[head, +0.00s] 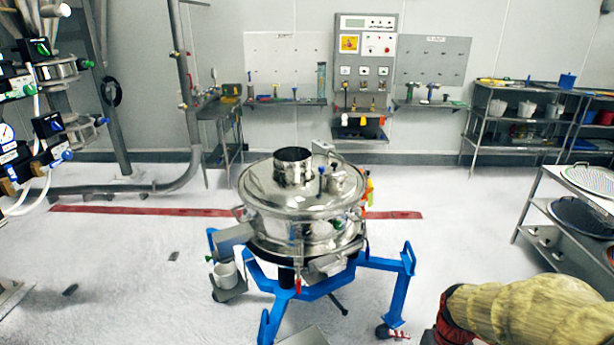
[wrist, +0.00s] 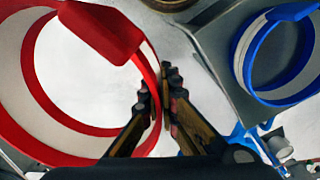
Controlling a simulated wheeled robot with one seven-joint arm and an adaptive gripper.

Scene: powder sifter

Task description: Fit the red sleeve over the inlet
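The red sleeve (wrist: 22,125) fills the left of the wrist view, a wide ring with red rims, a pale wall and a red tab. My gripper (wrist: 158,98) has one finger inside the ring and one outside. The fingers are closed on its wall with almost no gap. The head view does not show my gripper or the sleeve clearly; only my padded arm (head: 535,312) shows at the bottom right. The inlet (head: 293,167) is an open, upright metal collar on top of the round steel sifter (head: 265,192), with nothing over it. My gripper is away from it.
A blue-rimmed ring (wrist: 245,62) sits at the right of the wrist view, by a grey metal surface (wrist: 200,50). The sifter stands on a blue wheeled frame (head: 400,285). A shelf rack (head: 545,190) stands at the right. The white floor left of the sifter is mostly clear.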

